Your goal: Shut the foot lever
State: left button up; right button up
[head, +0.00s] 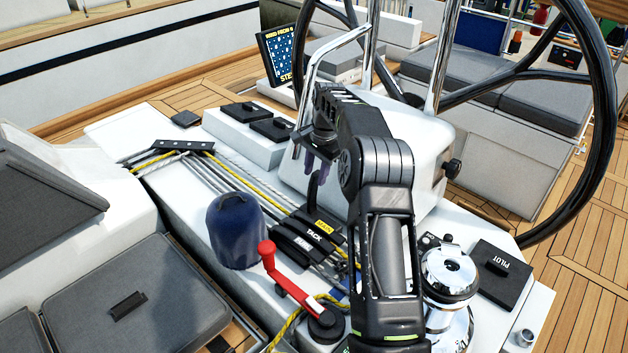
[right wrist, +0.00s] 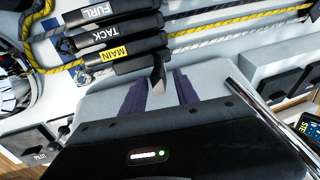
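A row of black clutch levers lies flat on the white cockpit console; the labels MAIN (head: 324,225), TACK (head: 313,237) and FURL can be read. Beside the MAIN lever one dark lever stands raised, which I take as the foot lever (head: 314,190); its label is not visible. My right gripper (head: 308,162) is just above and behind it, pointing down. In the right wrist view the purple fingers are apart, and the raised lever (right wrist: 158,74) shows end-on between their tips. I cannot tell whether they touch it. My left gripper is not in view.
A red-handled winch crank (head: 285,280), a blue-covered winch (head: 236,230) and a chrome winch (head: 447,272) stand around the clutches. A steel rail (head: 308,85) and the steering wheel (head: 612,110) rise close to my right arm. Ropes run along the console.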

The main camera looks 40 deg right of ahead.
aim_at(314, 194)
jog(key=f, duration=0.4)
jog(key=shift+w, duration=0.35)
grip_shut()
dwell(1.1)
